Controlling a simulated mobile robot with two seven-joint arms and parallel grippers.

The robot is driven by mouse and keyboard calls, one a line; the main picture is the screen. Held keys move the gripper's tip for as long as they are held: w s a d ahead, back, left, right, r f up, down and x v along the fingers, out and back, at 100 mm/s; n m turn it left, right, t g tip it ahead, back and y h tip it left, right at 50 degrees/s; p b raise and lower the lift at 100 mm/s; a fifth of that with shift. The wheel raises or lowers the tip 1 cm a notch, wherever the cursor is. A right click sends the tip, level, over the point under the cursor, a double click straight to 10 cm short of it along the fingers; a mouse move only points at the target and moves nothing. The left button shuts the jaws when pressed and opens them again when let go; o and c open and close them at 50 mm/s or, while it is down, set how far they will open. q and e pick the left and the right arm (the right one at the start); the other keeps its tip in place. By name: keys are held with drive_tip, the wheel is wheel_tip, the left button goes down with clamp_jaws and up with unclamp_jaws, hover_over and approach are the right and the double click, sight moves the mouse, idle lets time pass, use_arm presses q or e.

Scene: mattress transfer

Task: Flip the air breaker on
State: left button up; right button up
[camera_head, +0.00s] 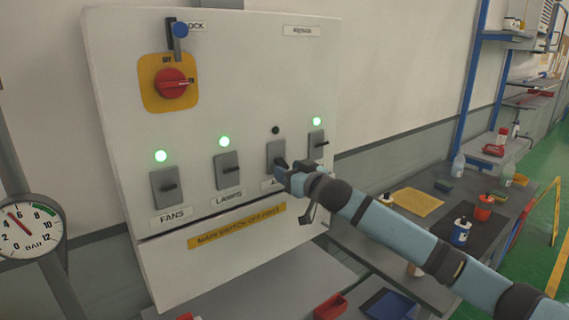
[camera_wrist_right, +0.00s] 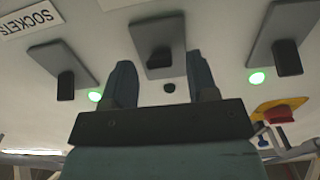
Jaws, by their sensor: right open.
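The air breaker (camera_head: 276,155) is the third grey switch from the left on the white panel, its label mostly covered by my right gripper (camera_head: 289,172). The small lamp (camera_head: 276,130) above it is dark. In the right wrist view, which is upside down, the breaker plate (camera_wrist_right: 154,32) and its black lever are centred. My right gripper (camera_wrist_right: 160,68) is open there, one finger to each side of the lever. I cannot tell whether a finger touches it. My left gripper is not in view.
The fans (camera_head: 164,187), lamps (camera_head: 227,170) and sockets (camera_head: 316,145) breakers have lit green lamps. A red rotary switch (camera_head: 172,83) on a yellow plate is at upper left. A pressure gauge (camera_head: 30,226) stands left. A bench (camera_head: 385,240) with bottles is at right.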

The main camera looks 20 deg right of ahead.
drive_tip(key=shift+x, duration=1)
drive_tip(key=shift+w, duration=0.15)
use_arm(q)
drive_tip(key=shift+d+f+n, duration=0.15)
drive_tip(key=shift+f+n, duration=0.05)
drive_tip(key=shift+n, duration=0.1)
use_arm(e)
drive_tip(key=c, duration=0.9)
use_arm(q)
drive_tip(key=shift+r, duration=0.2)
